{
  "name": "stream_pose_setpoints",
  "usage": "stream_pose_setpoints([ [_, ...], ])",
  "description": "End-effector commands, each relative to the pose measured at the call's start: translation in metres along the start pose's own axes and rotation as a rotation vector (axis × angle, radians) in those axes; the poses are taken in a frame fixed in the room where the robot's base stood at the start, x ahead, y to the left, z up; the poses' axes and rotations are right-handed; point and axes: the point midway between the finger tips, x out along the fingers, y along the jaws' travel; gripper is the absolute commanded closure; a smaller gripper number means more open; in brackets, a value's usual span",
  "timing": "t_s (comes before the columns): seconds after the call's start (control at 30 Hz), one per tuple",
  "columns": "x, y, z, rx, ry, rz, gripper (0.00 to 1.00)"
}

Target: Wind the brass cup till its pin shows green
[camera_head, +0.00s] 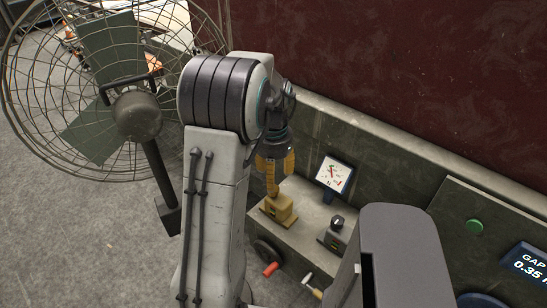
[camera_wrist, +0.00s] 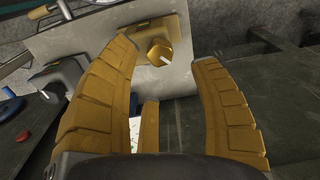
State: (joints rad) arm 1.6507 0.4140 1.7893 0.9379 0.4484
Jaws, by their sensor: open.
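The brass cup (camera_wrist: 157,52) shows in the wrist view just beyond and between my fingertips, with a short pale pin (camera_wrist: 166,60) on it. I see no green on the pin. In the head view a brass-coloured block (camera_head: 281,208) stands on the grey ledge, below my gripper (camera_head: 273,183). The cup is hard to make out there, hidden by the fingers. My gripper points down with its yellow fingers spread and nothing held.
A dial gauge (camera_head: 333,174) and a black knob on a box (camera_head: 336,222) stand to the right on the ledge (camera_head: 310,207). A handwheel with a red handle (camera_head: 271,268) is at the front. A caged fan (camera_head: 100,90) stands left.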

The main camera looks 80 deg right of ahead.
Motion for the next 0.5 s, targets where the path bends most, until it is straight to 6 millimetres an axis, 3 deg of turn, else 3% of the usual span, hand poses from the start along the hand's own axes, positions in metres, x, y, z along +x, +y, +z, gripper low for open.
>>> stream_pose_setpoints([
  [0.2, -0.035, 0.0, 0.0, 0.0, 0.002, -0.001, 0.43],
  [0.5, -0.06, 0.0, 0.0, 0.0, -0.001, 0.0, 0.43],
])
